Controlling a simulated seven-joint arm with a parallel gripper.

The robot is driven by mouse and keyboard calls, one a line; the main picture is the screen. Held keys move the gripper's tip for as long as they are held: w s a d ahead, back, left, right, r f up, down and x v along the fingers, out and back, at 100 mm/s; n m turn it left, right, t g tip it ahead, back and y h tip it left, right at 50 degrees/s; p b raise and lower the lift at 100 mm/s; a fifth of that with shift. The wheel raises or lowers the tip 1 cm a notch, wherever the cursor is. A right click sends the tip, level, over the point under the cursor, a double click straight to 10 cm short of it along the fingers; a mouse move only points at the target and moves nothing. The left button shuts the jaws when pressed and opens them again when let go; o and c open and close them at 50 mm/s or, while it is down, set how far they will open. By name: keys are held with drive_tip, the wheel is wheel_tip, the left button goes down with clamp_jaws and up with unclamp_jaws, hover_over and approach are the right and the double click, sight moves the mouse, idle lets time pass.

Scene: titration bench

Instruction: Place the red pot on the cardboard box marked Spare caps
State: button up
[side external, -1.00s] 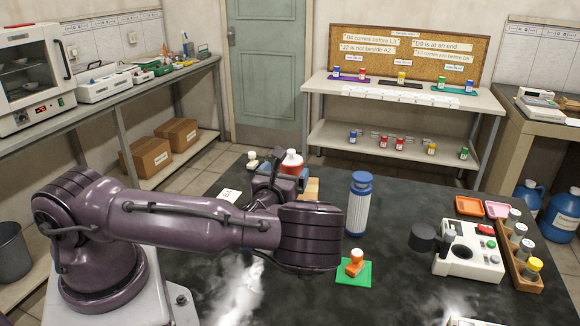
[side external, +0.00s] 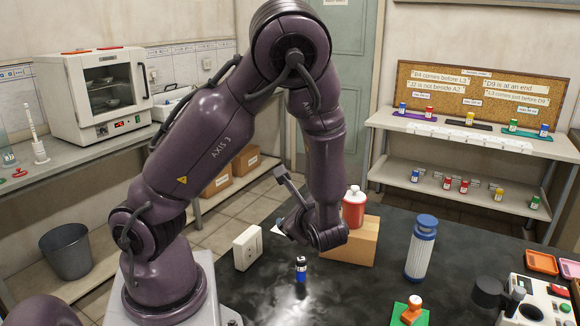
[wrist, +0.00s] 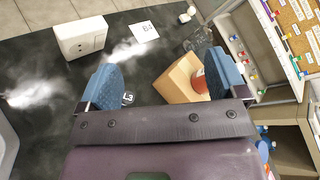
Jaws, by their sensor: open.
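A red bottle-shaped container with a white cap (side external: 354,208) stands at a plain cardboard box (side external: 350,240) on the dark bench; I cannot tell if it is on or behind it. The wrist view shows red (wrist: 198,80) beside this box (wrist: 180,80). Small red pots stand on the back shelves, one on the upper shelf (side external: 429,112) and two lower (side external: 464,186). Two labelled cardboard boxes (side external: 217,181) sit on the left low shelf; their labels are unreadable. My gripper (wrist: 160,60) is open, blue fingers apart, above the bench; its fingers are mostly hidden in the side view.
A blue pot with a dark cap (side external: 300,268) stands on the bench near my gripper. A white box (side external: 247,247) stands left of it. A blue-capped bottle (side external: 421,248) and an orange piece on a green mat (side external: 410,312) are to the right. A B4 card (wrist: 143,32) lies beyond.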

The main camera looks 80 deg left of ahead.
drive_tip(key=s+d+r+n+t+h, duration=0.2)
drive_tip(key=s+d+r+n+h, duration=0.1)
drive_tip(key=d+r+n+h, duration=0.2)
drive_tip(key=s+d+r+n+t+h, duration=0.3)
drive_tip(key=d+r+n+h, duration=0.2)
drive_tip(key=d+r+h, duration=0.4)
wheel_tip(320, 180, up, 3)
drive_tip(key=shift+s+d+f, duration=0.1)
drive_tip(key=shift+s+d, duration=0.05)
drive_tip(key=shift+s, duration=0.15)
